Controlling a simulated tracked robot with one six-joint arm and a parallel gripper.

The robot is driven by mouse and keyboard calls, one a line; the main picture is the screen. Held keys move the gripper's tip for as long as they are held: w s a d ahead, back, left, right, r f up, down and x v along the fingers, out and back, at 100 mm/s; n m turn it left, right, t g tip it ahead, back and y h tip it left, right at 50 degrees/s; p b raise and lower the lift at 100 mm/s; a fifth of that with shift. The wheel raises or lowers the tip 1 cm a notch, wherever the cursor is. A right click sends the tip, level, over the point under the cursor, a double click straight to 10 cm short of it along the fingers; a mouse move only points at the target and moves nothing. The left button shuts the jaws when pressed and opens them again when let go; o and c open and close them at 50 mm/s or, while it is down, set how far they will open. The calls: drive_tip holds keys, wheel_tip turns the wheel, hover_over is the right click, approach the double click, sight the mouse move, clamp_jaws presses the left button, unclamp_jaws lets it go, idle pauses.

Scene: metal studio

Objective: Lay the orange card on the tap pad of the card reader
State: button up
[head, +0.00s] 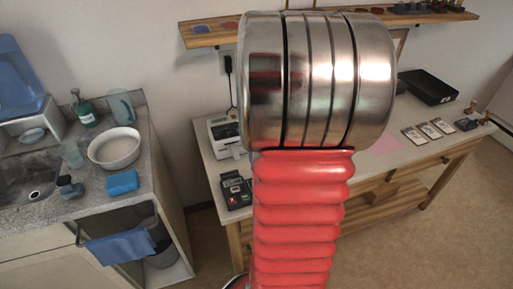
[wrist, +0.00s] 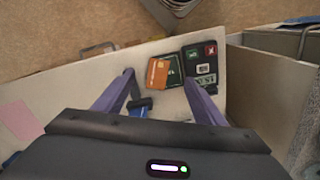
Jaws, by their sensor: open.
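The orange card (wrist: 157,72) lies in the wrist view on the left part of a dark green piece (wrist: 175,68). I cannot tell whether that piece is the tap pad or another flat thing. The black card reader (wrist: 201,66) is just right of it, with red and green marks. It also shows in the head view (head: 236,192) at the table's front left. My gripper (wrist: 158,77) is open and empty, its purple fingers on either side of the card in the picture; their height above it is unclear. The head view hides my gripper behind my arm.
A blue item with a dark top (wrist: 139,106) lies between the fingers, nearer the palm. A white machine (head: 226,137) stands behind the reader. A pink sheet (head: 384,145), several small cards (head: 428,131) and a black tray (head: 428,87) are farther right.

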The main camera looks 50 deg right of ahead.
drive_tip(key=shift+w+d+r, duration=0.45)
drive_tip(key=shift+w+d, duration=0.15)
drive_tip(key=shift+d, duration=0.15)
wheel_tip(320, 180, down, 14)
drive_tip(key=shift+r, duration=0.1)
idle(0.5)
drive_tip(key=shift+c, duration=0.4)
drive_tip(key=c, duration=1)
drive_tip(key=shift+c, duration=0.2)
drive_tip(key=shift+a, duration=0.1)
